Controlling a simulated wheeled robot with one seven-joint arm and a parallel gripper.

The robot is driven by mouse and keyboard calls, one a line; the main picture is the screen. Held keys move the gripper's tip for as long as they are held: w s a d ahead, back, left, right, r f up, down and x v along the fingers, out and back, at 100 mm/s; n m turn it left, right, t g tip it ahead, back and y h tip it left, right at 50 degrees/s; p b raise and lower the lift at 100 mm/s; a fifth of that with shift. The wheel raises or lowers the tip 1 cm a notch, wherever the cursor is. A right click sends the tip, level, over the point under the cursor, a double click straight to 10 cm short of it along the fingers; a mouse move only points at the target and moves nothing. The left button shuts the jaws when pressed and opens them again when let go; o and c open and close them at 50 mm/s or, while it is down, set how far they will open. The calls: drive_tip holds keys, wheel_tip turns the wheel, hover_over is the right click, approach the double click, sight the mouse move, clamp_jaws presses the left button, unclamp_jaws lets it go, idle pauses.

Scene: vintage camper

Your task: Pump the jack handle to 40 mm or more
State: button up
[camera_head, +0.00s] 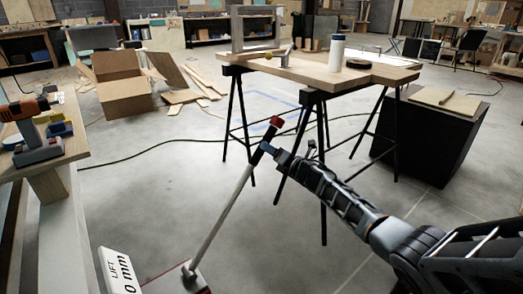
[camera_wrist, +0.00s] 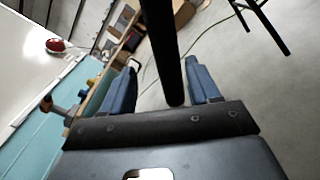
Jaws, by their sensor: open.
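The jack handle (camera_head: 222,217) is a long grey pole leaning up and to the right, with a black grip and a red tip (camera_head: 276,122). Its lower end meets the jack (camera_head: 188,277), only partly in view at the bottom edge. My gripper (camera_head: 266,148) is at the black grip, just below the red tip. In the wrist view the black grip (camera_wrist: 164,48) runs between the two blue fingers of my open gripper (camera_wrist: 163,78), with gaps on both sides. A white sign (camera_head: 120,272) beside the jack reads "LIFT 0 mm".
A wooden-topped trestle table (camera_head: 330,76) stands behind my gripper, with a white bottle (camera_head: 337,52) on it. A bench with an orange drill (camera_head: 25,110) is at the left. A black box (camera_head: 425,135) stands at the right. Open concrete floor lies around the handle.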

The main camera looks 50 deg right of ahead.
drive_tip(key=w+b, duration=0.1)
drive_tip(key=w+d+b, duration=0.1)
drive_tip(key=w+b, duration=0.1)
drive_tip(key=w+d+b, duration=0.1)
drive_tip(key=w+b, duration=0.1)
drive_tip(key=shift+f, duration=0.3)
drive_tip(key=shift+w+d+r+b, duration=0.15)
drive_tip(key=shift+w+d+b, duration=0.05)
drive_tip(key=shift+w+b, duration=0.4)
drive_tip(key=shift+w+d+r+b, duration=0.1)
drive_tip(key=shift+w+d+b, duration=0.05)
drive_tip(key=shift+w+b, duration=0.45)
drive_tip(key=shift+c, duration=0.4)
clamp_jaws()
